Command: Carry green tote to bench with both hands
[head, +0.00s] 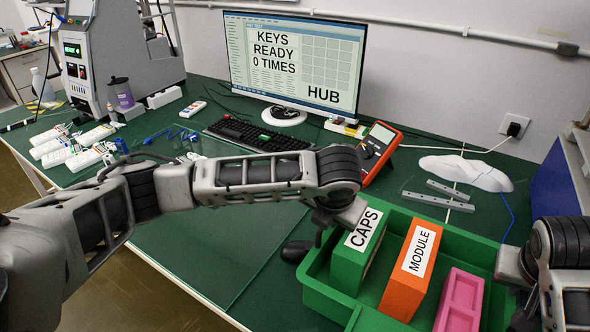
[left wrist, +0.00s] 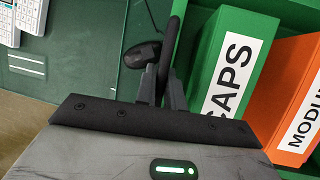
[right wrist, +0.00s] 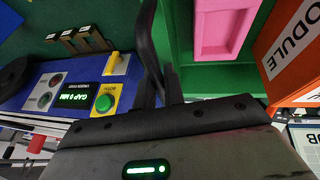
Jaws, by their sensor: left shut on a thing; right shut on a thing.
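The green tote (head: 312,290) is at the lower right of the head view, over the green bench; I cannot tell whether it touches the bench. It holds a green CAPS box (head: 357,250), an orange MODULE box (head: 408,272) and a pink box (head: 460,300). My left gripper (head: 319,236) is at the tote's left side, shut on a black handle, which shows in the left wrist view (left wrist: 170,45). My right gripper (head: 518,308) is at the right side, shut on another black handle, seen in the right wrist view (right wrist: 148,40). The tote's near side is cut off.
A monitor (head: 296,62), keyboard (head: 258,136) and orange meter (head: 380,147) stand behind the tote. Metal bars (head: 437,201) and a white cloth-like piece (head: 466,172) lie at the back right. A blue device with a green button (right wrist: 104,103) is near my right gripper. The bench's left middle is clear.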

